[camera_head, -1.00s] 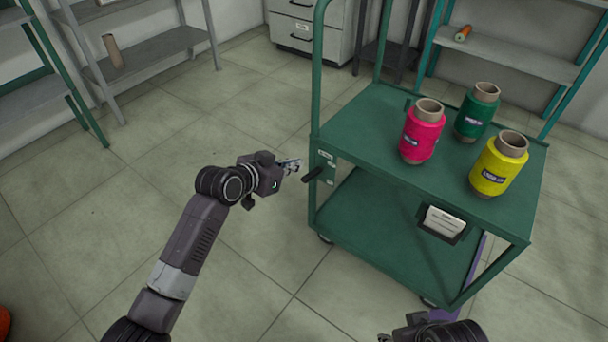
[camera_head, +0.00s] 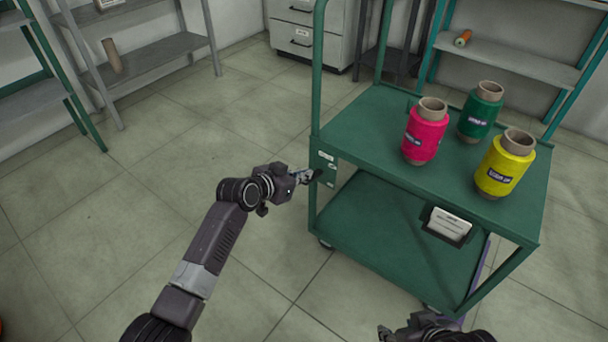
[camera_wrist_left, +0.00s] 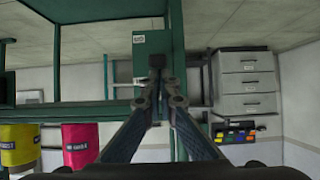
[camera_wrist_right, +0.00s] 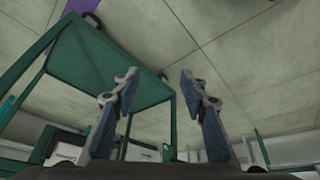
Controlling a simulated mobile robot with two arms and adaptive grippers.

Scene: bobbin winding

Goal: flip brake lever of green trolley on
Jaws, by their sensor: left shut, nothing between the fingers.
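The green trolley (camera_head: 362,128) stands right of centre in the head view, with a plate (camera_head: 324,160) on its left front post. A dark brake lever (camera_head: 317,173) sits at that plate, largely hidden by my left gripper (camera_head: 307,175). In the left wrist view the lever's dark end (camera_wrist_left: 157,61) shows just beyond the shut, empty fingertips (camera_wrist_left: 160,98). Whether they touch it I cannot tell. My right gripper (camera_head: 384,332) is at the bottom of the head view, in front of the trolley. In the right wrist view its fingers (camera_wrist_right: 157,78) are apart and empty.
Pink (camera_head: 425,135), green (camera_head: 480,115) and yellow (camera_head: 504,165) bobbins stand on the trolley's top. A label holder (camera_head: 447,225) hangs on its front edge. Shelves (camera_head: 150,50) and a drawer cabinet (camera_head: 305,38) stand behind.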

